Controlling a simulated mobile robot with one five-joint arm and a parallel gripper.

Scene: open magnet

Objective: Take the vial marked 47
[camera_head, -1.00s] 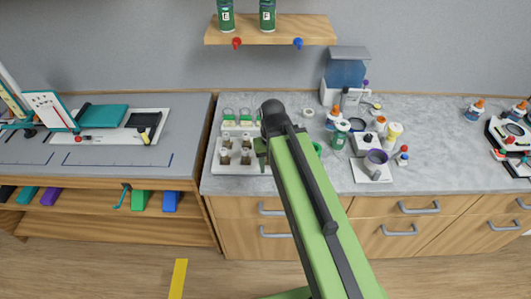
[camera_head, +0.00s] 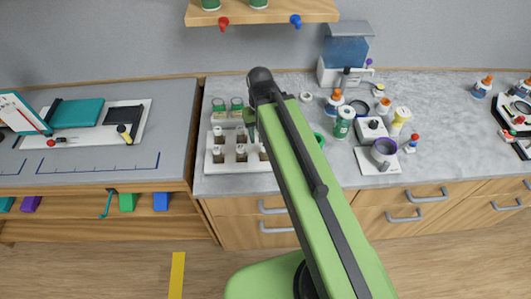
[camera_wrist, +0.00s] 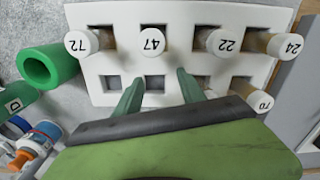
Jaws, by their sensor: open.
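The vial marked 47 (camera_wrist: 152,41) stands in a hole of the white rack (camera_wrist: 108,85), in the row farther from my gripper in the wrist view. Its white cap faces up. Vial 72 (camera_wrist: 81,42) is to its left, and vial 22 (camera_wrist: 222,42) and vial 24 (camera_wrist: 286,46) are to its right. Vial 70 (camera_wrist: 259,101) is in the nearer row. My gripper (camera_wrist: 158,85) is open and empty. Its green fingers are apart over the nearer row, short of vial 47. The rack also shows in the head view (camera_head: 216,166), partly hidden by my arm; labels are unreadable there.
A green ring (camera_wrist: 48,67) is left of the rack in the wrist view. In the head view, bottles and a purple-rimmed cup (camera_head: 383,152) crowd the counter right of my arm. A wooden shelf (camera_head: 290,12) is above.

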